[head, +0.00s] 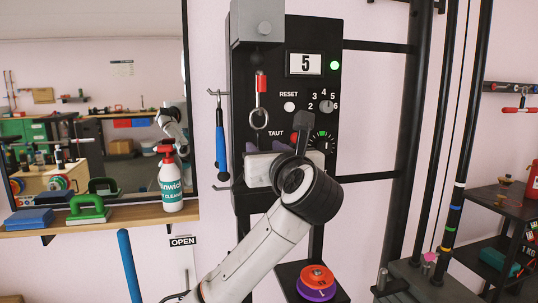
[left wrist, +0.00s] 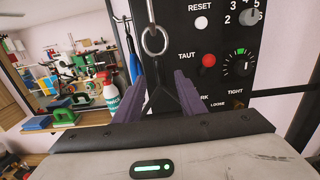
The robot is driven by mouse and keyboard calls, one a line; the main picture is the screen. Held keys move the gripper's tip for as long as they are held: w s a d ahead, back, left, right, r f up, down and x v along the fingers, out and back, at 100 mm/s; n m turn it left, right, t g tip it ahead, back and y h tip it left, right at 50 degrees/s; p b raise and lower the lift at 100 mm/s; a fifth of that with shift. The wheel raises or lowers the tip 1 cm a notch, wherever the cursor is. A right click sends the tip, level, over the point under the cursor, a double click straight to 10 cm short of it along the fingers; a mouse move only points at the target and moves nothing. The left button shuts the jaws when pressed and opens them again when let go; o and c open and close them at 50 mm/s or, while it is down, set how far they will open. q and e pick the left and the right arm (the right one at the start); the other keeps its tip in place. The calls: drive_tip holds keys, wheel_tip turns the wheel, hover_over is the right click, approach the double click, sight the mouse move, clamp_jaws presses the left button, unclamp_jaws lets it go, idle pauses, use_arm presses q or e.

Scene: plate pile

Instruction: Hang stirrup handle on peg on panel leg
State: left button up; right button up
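A metal ring (head: 259,118) hangs below a red-and-white piece (head: 261,88) in front of the black panel (head: 330,110). The ring also shows in the left wrist view (left wrist: 154,42), with a dark triangular strap, perhaps the stirrup handle (left wrist: 164,100), below it. My left gripper (head: 268,145) is close to the panel, below the ring; its purple fingers (left wrist: 159,80) are spread, with the dark strap seen between them. I cannot tell whether they touch it. A peg (head: 222,187) juts from the panel's lower left side. My right gripper is not in view.
A blue handle (head: 220,138) hangs from a hook on the panel's left. A shelf (head: 150,216) holds a spray bottle (head: 171,182) and a green block (head: 88,208). Red and purple discs (head: 317,281) lie below; a black rack stands at right.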

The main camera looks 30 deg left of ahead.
sight(260, 144)
use_arm(q)
drive_tip(key=shift+p+x, duration=0.3)
drive_tip(key=shift+x, duration=2.7)
clamp_jaws()
